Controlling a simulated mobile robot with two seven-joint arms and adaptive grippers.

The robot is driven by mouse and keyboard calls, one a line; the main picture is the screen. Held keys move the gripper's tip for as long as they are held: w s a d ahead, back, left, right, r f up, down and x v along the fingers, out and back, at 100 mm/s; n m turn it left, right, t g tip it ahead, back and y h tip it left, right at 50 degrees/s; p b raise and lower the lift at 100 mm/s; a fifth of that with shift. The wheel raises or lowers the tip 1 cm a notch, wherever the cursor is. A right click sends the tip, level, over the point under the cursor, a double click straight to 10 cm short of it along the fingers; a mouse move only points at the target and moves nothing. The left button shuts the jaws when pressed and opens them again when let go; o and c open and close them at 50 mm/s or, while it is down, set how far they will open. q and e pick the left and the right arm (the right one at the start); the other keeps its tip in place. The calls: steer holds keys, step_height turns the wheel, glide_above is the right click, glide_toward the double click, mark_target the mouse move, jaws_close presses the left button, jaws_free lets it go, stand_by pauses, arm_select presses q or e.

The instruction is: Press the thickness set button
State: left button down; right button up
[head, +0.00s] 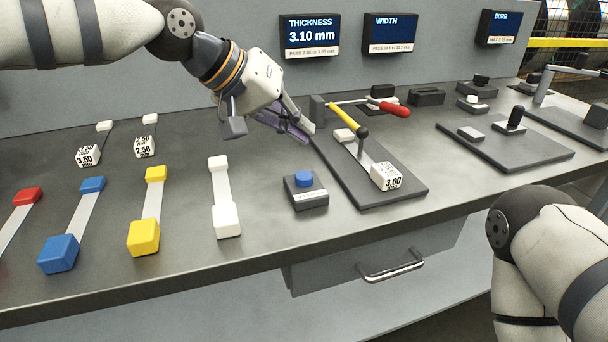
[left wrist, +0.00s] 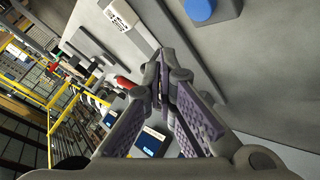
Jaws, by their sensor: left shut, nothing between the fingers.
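The likely thickness set button is a round blue button (head: 304,178) on a small dark box (head: 306,194) with a pale label too small to read. The blue button also shows at the top of the left wrist view (left wrist: 199,9). My left gripper (head: 308,130) is shut and empty, above and behind the button, near the far left edge of the gauge plate, and apart from the button. Its fingertips meet in the left wrist view (left wrist: 163,62). The thickness display (head: 310,36) reads 3.10 mm.
Colored blocks on strips, including a white one (head: 226,220), stand to the left. My right forearm is at lower right.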

mark_target(301, 173)
arm_select(q)
step_height(301, 173, down, 2)
steer(key=shift+f, duration=1.25)
arm_select(e)
steer(key=shift+s+f, duration=0.3)
steer(key=shift+f, duration=0.05)
arm_select(q)
steer(key=shift+f, duration=0.1)
arm_select(e)
steer(key=shift+r, duration=0.1)
arm_select(q)
steer(key=shift+f, duration=0.3)
arm_select(e)
steer(key=shift+w, duration=0.1)
arm_select(q)
steer(key=shift+f, duration=0.75)
stand_by(0.6)
arm_select(e)
steer(key=shift+r, duration=0.1)
arm_select(q)
steer(key=shift+r+p, duration=0.3)
steer(key=shift+r, duration=0.8)
arm_select(e)
steer(key=shift+w+r, duration=0.35)
steer(key=shift+w, duration=0.05)
